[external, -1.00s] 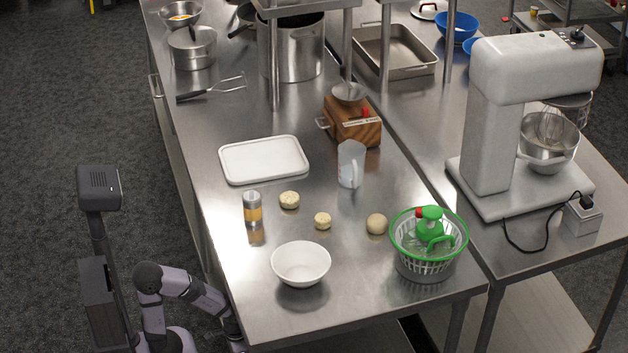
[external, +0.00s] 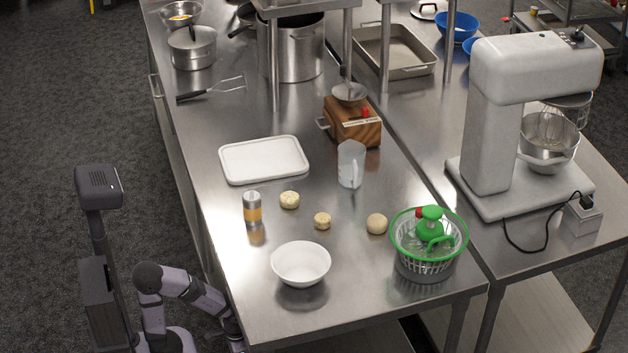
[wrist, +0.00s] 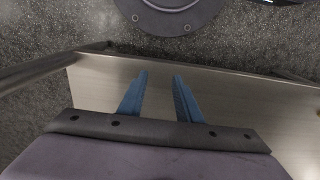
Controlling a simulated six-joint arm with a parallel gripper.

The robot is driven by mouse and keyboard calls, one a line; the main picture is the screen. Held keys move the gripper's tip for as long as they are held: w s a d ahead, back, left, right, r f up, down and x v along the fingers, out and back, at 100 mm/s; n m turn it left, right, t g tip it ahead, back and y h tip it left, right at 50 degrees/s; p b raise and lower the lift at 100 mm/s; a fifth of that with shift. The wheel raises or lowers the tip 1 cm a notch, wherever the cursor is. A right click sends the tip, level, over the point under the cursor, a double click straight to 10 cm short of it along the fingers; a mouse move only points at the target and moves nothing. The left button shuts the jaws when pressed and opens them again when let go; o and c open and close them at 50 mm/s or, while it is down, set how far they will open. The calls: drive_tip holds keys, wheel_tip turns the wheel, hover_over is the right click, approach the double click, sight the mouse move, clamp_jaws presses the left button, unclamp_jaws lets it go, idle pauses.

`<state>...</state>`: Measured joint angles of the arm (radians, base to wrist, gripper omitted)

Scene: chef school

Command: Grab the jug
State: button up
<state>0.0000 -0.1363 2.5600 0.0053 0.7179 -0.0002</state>
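The jug (external: 350,165) is a clear, whitish pitcher with a handle on its right side. It stands upright on the steel table (external: 225,205), in front of the wooden box, in the external view. My gripper (wrist: 160,82) shows in the wrist view with two blue fingers apart and nothing between them. Below the fingers are a metal surface and the dark carpet. In the external view my arm is low at the table's front left edge, well away from the jug, and the gripper's fingers cannot be made out there.
Near the jug are a white bowl (external: 301,263), a green salad spinner (external: 428,243), a shaker (external: 252,207), several dough balls (external: 377,223), a white tray (external: 263,160) and a wooden grinder box (external: 352,122). A large mixer (external: 490,120) stands on the right table. Shelf posts rise at the back.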

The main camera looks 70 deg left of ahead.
idle(0.3)
drive_tip(key=c, duration=0.3)
